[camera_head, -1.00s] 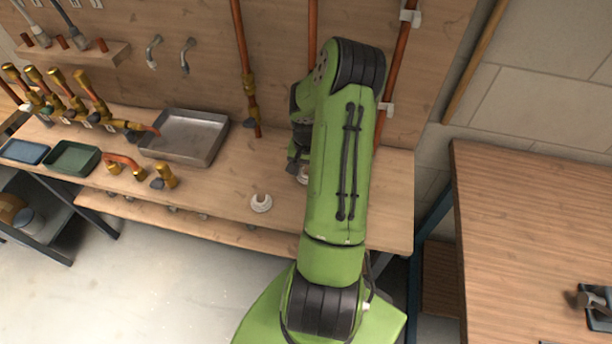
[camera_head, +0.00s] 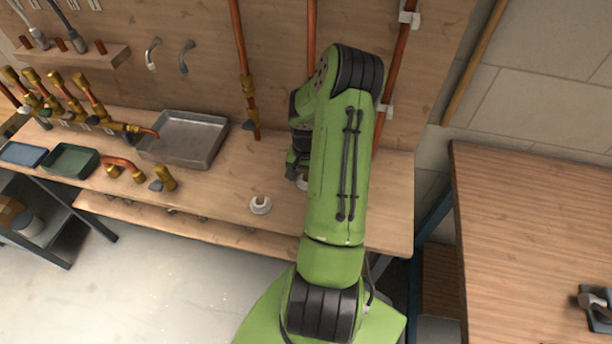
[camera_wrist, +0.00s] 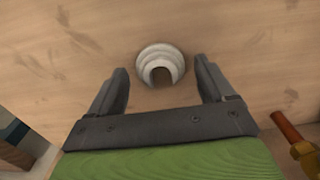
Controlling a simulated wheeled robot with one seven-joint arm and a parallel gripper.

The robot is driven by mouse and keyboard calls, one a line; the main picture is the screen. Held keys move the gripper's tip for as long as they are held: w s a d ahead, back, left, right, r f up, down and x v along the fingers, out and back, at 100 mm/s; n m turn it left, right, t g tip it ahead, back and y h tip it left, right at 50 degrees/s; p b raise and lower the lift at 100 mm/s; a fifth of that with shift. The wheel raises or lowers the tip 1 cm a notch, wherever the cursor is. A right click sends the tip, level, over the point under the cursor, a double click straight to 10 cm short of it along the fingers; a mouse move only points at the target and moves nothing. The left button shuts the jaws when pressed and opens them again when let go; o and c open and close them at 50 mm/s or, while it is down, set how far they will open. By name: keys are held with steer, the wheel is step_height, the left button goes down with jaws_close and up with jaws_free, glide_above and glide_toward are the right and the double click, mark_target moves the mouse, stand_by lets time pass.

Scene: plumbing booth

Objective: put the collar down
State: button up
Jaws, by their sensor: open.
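A white stepped collar (camera_wrist: 160,56) with a notched opening shows in the wrist view, against the wooden bench top, between and slightly beyond my fingertips. My gripper (camera_wrist: 161,72) is open, with a visible gap on each side of the collar. In the head view my gripper (camera_head: 297,172) is low over the bench and mostly hidden behind my green arm. A white piece (camera_head: 302,184) peeks out beside the arm there and seems to be this collar. Its contact with the bench is hard to make out.
Another white ring-shaped piece (camera_head: 260,205) stands on the bench (camera_head: 225,195) to the left. A metal tray (camera_head: 186,138), a green tray (camera_head: 70,160) and brass fittings (camera_head: 164,178) lie further left. Copper pipes (camera_head: 243,60) run up the back panel. A copper pipe end (camera_wrist: 287,126) shows in the wrist view.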

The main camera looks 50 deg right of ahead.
steer(key=w+a+r+n+h+p, duration=0.1)
steer(key=a+r+n, duration=0.15)
steer(key=r, duration=0.75)
steer(key=w+a+r+n+p, duration=0.15)
steer(key=a+r, duration=0.25)
steer(key=r, duration=0.5)
steer(key=s+a+r+n+t, duration=0.2)
steer(key=a+r, duration=0.4)
steer(key=a, duration=0.3)
steer(key=s+a+r+n+t+b, duration=0.1)
steer(key=s+a+r+n+t, duration=0.1)
steer(key=a, duration=0.8)
step_height(320, 180, up, 4)
steer(key=shift+s+f+n+h, duration=0.1)
steer(key=shift+s+n+h, duration=0.3)
steer(key=shift+s+n, duration=0.6)
steer(key=shift+o, duration=0.4)
steer(key=s+a+n+t+y, duration=0.1)
steer(key=s+a+n, duration=0.2)
steer(key=s+a, duration=0.1)
steer(key=shift+s+a+r+t+y, duration=0.3)
steer(key=shift+s+a+y, duration=0.1)
steer(key=shift+s, duration=0.35)
steer(key=shift+w, duration=0.1)
